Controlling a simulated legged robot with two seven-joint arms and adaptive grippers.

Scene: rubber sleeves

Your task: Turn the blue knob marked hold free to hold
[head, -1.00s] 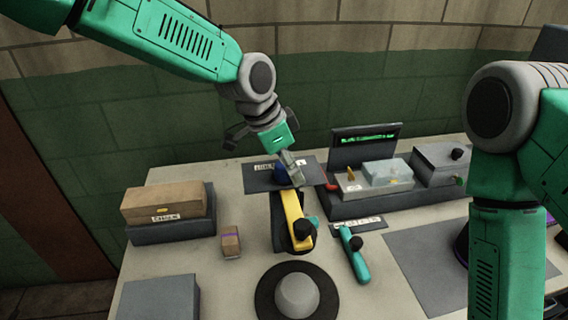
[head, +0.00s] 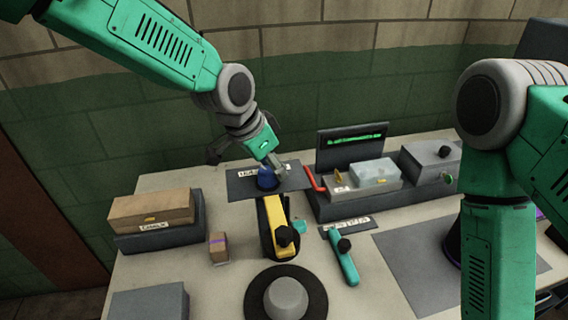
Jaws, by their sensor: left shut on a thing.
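The blue knob (head: 268,179) stands on a dark plate (head: 295,179) with white labels, at the back middle of the table. The label at its left is only partly readable. My left gripper (head: 275,163) reaches down from the upper left and is shut on the knob, its grey fingers at the knob's upper right side. The fingers hide part of the knob, and I cannot read the direction it points. My right arm stands at the right; its gripper is out of the picture.
A yellow lever piece (head: 274,230) lies just in front of the plate. A teal handle (head: 342,258) and a grey dome on a black disc (head: 287,297) are nearer. A dark unit with a red lever (head: 315,180) stands right of the plate. A cardboard box (head: 150,209) is at left.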

